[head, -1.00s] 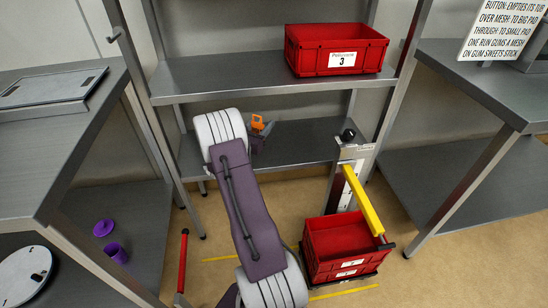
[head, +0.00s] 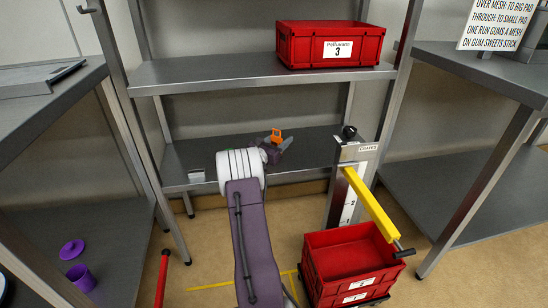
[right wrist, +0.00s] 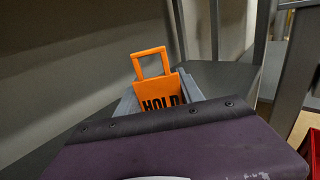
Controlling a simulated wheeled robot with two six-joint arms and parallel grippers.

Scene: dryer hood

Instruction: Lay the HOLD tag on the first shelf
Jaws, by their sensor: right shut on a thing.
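The orange HOLD tag (head: 276,135) has a looped handle and black lettering; it also shows in the right wrist view (right wrist: 160,92). My right gripper (head: 273,147) is shut on it, with grey fingers either side of the tag in the right wrist view (right wrist: 160,98). In the head view the tag overlaps the lower shelf (head: 205,155) of the metal rack. I cannot tell whether the tag touches the shelf. My wrist hides the tag's lower part. My left gripper is not in view.
A red crate marked 3 (head: 330,47) stands on the upper shelf (head: 200,76). Right of my arm, stacked red crates (head: 352,262) stand on the floor by a post with a yellow bar (head: 370,203).

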